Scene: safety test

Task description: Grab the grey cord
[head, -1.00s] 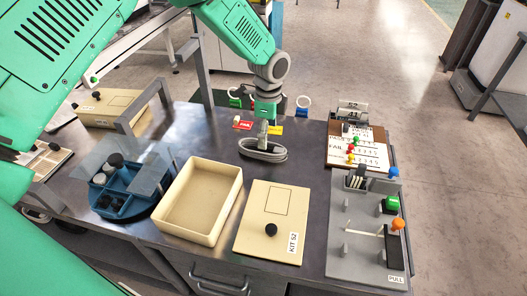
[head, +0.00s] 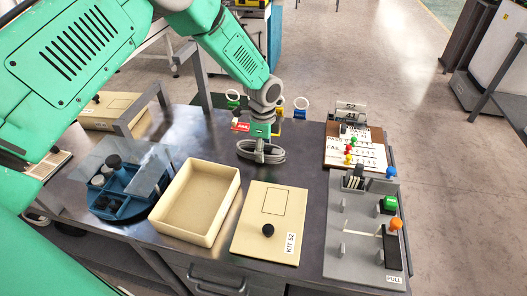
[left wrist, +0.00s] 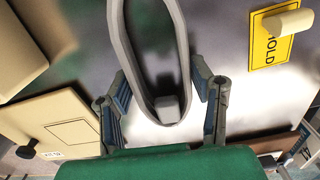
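The grey cord (head: 270,155) lies as a coiled loop at the back middle of the dark table. It also shows in the left wrist view (left wrist: 122,45) as a long oval with a small grey block at its near end. My left gripper (head: 261,143) points down right over the coil. In the left wrist view my left gripper (left wrist: 160,75) has its two fingers apart, one on each side of the loop's near end. The fingers are open and a gap shows between them and the cord. The right gripper is in neither view.
An empty cream tray (head: 197,240) and a closed kit box (head: 285,240) stand in front of the cord. A blue round organiser (head: 132,203) is at left. A grey board (head: 350,265) with pegs stands right. A yellow tag (left wrist: 265,50) lies near the cord.

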